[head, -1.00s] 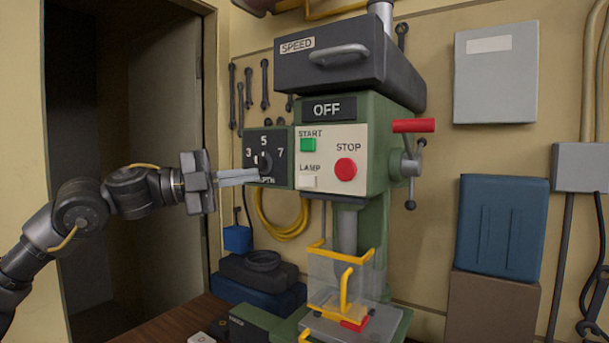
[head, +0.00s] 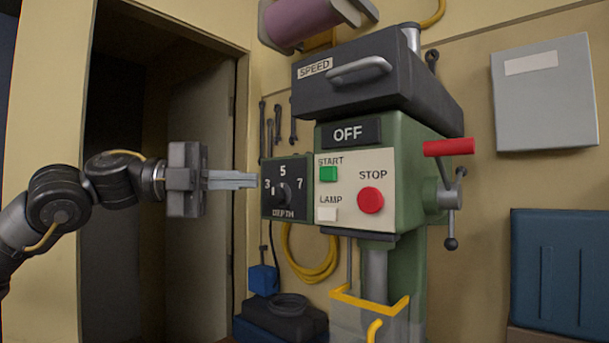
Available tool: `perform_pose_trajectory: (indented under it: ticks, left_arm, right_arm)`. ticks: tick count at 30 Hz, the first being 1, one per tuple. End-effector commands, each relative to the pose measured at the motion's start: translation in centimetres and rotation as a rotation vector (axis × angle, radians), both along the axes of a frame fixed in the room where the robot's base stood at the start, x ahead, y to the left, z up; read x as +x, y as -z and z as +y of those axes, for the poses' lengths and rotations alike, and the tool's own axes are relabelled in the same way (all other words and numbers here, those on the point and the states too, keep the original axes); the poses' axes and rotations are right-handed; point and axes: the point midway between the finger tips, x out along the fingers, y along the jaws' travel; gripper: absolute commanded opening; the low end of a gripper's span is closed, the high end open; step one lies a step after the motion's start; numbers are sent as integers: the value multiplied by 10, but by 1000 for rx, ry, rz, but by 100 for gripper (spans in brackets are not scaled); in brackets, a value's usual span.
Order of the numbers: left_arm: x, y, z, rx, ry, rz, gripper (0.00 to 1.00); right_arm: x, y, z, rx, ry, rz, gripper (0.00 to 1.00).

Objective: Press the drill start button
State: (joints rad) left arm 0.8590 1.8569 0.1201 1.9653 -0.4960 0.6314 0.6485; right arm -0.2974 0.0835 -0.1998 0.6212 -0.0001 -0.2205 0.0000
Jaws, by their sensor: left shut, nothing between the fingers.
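The green START button (head: 328,174) is at the upper left of the cream control panel (head: 346,203) on the green drill press. The red STOP button (head: 370,200) is to its right, and the white LAMP button (head: 328,214) is below it. The display (head: 351,133) above reads OFF. My left gripper (head: 254,180) is shut and empty, its fingers pointing right. In the picture its tips end just left of the black depth dial plate (head: 290,205), at about the height of the START button. My right gripper is not in view.
The depth dial plate lies between my fingertips and the START button in the picture. A red-handled lever (head: 449,147) sticks out at the drill's right side. A grey box (head: 545,95) hangs on the wall, and a doorway is behind my left arm.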

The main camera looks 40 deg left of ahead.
Motion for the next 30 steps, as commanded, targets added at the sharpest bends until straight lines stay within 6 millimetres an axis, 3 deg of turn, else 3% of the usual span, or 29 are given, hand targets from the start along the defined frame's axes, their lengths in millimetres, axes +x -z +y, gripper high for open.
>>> perform_pose_trajectory:
  ticks: [3, 11, 19, 30]
  left_arm:
    - [19, -5, -18, 2, 3, 6, 0]
    - [55, -3, -52, 1, 1, 7, 0]
    - [86, -2, -50, -1, 0, 4, 0]
    - [94, 0, -50, -1, 0, -1, 0]
  right_arm:
    - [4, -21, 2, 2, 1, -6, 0]
    - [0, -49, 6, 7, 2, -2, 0]
    - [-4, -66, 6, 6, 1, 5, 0]
    - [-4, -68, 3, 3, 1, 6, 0]
